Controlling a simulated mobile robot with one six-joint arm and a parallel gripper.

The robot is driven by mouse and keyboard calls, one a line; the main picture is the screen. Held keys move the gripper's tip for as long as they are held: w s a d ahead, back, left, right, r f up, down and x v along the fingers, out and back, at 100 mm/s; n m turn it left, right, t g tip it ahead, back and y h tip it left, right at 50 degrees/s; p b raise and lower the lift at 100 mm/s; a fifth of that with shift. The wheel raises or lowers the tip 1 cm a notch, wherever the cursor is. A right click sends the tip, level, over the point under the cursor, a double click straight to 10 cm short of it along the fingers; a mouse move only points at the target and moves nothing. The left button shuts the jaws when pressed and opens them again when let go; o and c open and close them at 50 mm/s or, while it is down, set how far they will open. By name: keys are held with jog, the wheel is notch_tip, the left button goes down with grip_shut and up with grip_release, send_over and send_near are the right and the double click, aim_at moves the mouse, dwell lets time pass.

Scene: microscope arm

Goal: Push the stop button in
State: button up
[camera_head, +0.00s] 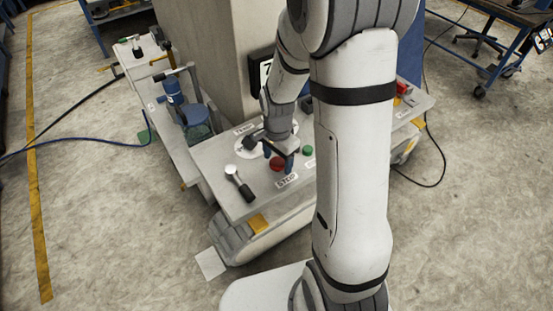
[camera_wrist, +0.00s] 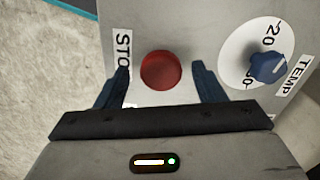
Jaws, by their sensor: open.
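The red stop button (camera_wrist: 161,70) sits on the grey panel, beside a label (camera_wrist: 124,62) whose visible letters read "STO". In the head view the stop button (camera_head: 277,163) is on the panel top, with the STOP label (camera_head: 287,181) in front of it. My gripper (camera_wrist: 163,84) is open and empty, with one finger on each side of the button in the wrist view. In the head view my gripper (camera_head: 280,160) is over the panel at the button. I cannot tell whether the fingers touch the panel.
A blue TEMP knob (camera_wrist: 268,65) on a white dial is close to the right finger. A green button (camera_head: 307,150) and a lever with a white knob (camera_head: 238,182) are on the same panel. A pillar (camera_head: 210,60) stands behind. Open floor (camera_head: 110,230) lies left.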

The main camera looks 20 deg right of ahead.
aim_at(278, 163)
notch_tip(278, 163, up, 8)
jog(key=shift+f+b, duration=0.25)
jog(key=shift+b, duration=0.1)
dwell(0.4)
jog(key=shift+s+r, duration=0.15)
jog(key=shift+r, duration=0.1)
jog(key=s+r+n+t, duration=0.3)
jog(key=s+r+n, duration=0.8)
jog(key=s, duration=0.3)
jog(key=shift+s+a+n, duration=0.15)
jog(key=shift+n, duration=0.45)
dwell(0.4)
